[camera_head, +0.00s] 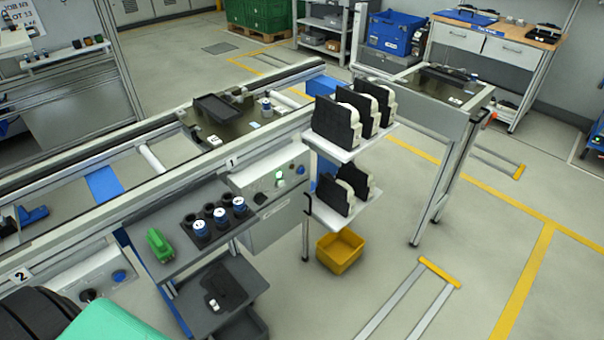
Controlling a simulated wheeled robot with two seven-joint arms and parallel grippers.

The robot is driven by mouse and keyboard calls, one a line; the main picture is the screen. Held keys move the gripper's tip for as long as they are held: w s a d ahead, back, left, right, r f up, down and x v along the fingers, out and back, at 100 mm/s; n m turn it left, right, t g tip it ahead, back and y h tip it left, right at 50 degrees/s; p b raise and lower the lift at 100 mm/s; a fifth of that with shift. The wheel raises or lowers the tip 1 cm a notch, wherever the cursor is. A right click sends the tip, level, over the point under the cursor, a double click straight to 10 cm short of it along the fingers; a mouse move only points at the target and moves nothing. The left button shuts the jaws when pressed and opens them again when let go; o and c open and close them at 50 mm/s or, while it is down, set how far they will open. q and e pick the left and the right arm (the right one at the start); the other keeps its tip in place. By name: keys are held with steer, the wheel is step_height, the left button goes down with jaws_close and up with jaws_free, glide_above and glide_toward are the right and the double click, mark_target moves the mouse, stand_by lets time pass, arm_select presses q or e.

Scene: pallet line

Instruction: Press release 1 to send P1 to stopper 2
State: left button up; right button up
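A dark pallet (236,134) sits on the conveyor beside the label 1 (232,162). It carries a black part (214,107) and a small blue-and-white cylinder (266,106); I cannot read a P1 mark. At the lower left, the label 2 (20,275) marks another control box (100,272) with a blue button (118,276) and a black knob (88,295). The conveyor by label 2 bears no pallet in view. Neither of my grippers is in view.
A grey shelf (180,257) before the conveyor holds a green part (159,243) and several blue-topped cylinders. White racks (340,152) with black parts stand right of box 1, above a yellow bin (340,250). The floor at the right is mostly clear.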

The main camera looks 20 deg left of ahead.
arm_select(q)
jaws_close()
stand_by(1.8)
